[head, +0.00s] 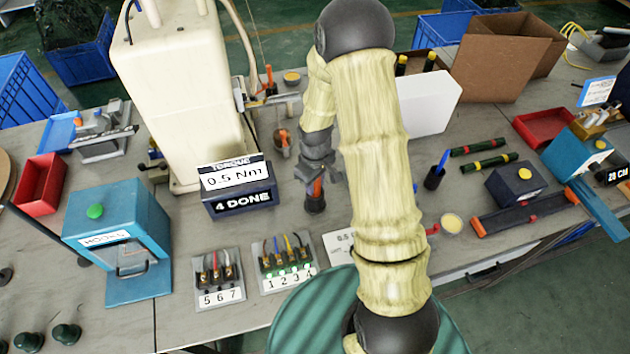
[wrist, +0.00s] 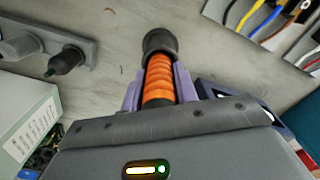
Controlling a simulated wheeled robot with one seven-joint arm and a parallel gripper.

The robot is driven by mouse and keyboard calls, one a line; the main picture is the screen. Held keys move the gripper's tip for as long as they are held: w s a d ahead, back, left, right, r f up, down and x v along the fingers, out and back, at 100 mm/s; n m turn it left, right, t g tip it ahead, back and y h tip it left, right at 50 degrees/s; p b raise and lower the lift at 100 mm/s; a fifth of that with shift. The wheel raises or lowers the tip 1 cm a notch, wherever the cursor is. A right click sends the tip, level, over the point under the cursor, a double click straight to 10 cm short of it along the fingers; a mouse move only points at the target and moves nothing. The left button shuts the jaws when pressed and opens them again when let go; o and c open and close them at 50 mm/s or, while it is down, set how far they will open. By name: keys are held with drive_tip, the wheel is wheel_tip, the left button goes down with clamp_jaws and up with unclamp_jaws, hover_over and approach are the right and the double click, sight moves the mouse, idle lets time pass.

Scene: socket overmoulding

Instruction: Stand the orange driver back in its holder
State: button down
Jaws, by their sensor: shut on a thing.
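The orange driver (head: 318,187) is held in my gripper (head: 315,172), below my forearm in the head view. In the wrist view its ribbed orange handle (wrist: 159,78) lies between the two purple-grey fingers of my gripper (wrist: 158,86). A black round cup (head: 315,205), which looks like the holder, is at the driver's lower end. It also shows in the wrist view (wrist: 160,38), just past the fingertips. The driver looks roughly upright and lined up with the cup. I cannot tell how deep it sits in it.
The torque display (head: 236,186) stands left of my gripper. Two racks of coloured leads, 5-6-7 (head: 217,298) and 1-4 (head: 285,285), lie in front. A dark cup with a blue pen (head: 435,178) is to the right. Another orange-handled tool (head: 283,138) is behind.

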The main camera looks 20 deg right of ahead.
drive_tip(key=c, duration=1.1)
unclamp_jaws()
drive_tip(key=shift+f, duration=0.1)
wheel_tip(320, 180, up, 12)
drive_tip(key=shift+r, duration=0.2)
drive_tip(key=shift+s, duration=0.1)
